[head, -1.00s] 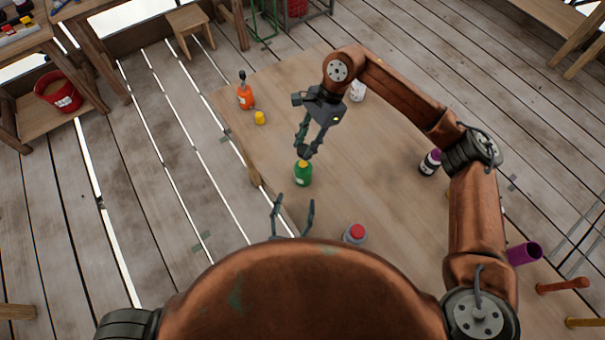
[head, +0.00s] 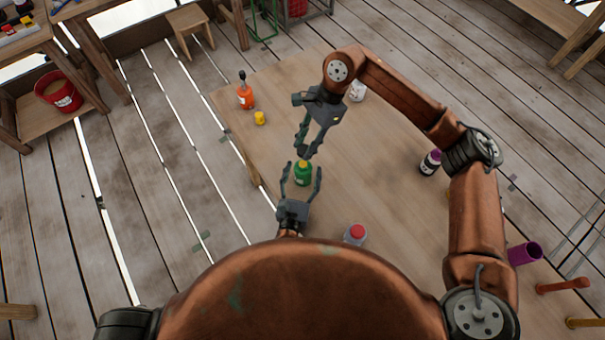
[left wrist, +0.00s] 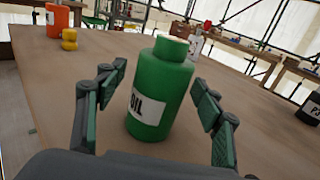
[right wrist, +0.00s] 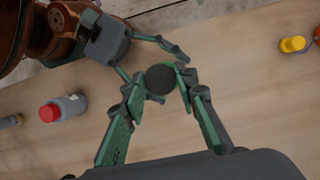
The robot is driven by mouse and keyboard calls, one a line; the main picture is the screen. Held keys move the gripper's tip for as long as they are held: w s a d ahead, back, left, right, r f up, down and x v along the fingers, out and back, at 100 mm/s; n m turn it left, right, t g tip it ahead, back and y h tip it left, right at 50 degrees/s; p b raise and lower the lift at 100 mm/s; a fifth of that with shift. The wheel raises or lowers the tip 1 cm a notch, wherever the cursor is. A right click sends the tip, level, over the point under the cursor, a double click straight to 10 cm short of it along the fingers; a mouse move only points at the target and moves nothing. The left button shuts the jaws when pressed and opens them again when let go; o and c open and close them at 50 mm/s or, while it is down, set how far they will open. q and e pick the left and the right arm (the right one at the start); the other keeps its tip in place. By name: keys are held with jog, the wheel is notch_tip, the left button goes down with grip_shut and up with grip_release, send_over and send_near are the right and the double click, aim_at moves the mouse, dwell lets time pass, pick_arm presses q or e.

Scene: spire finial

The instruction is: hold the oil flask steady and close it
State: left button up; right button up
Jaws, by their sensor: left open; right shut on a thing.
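The green oil flask (head: 302,176) stands upright on the wooden table (head: 370,190). My left gripper (head: 302,170) is open, with one finger on each side of the flask; gaps show between flask and fingers. My right gripper (head: 304,151) is shut on a dark round cap, seen from above in the right wrist view (right wrist: 160,80). It holds the cap above the flask, apart from its neck. The cap hides most of the flask in that view.
An orange bottle (head: 245,97) and a yellow piece (head: 260,118) stand at the table's left. A red-topped jar (head: 355,235) is near my body. Table around the flask is clear.

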pick_arm(q)
jog(key=shift+c, duration=0.2)
grip_shut()
dwell(0.6)
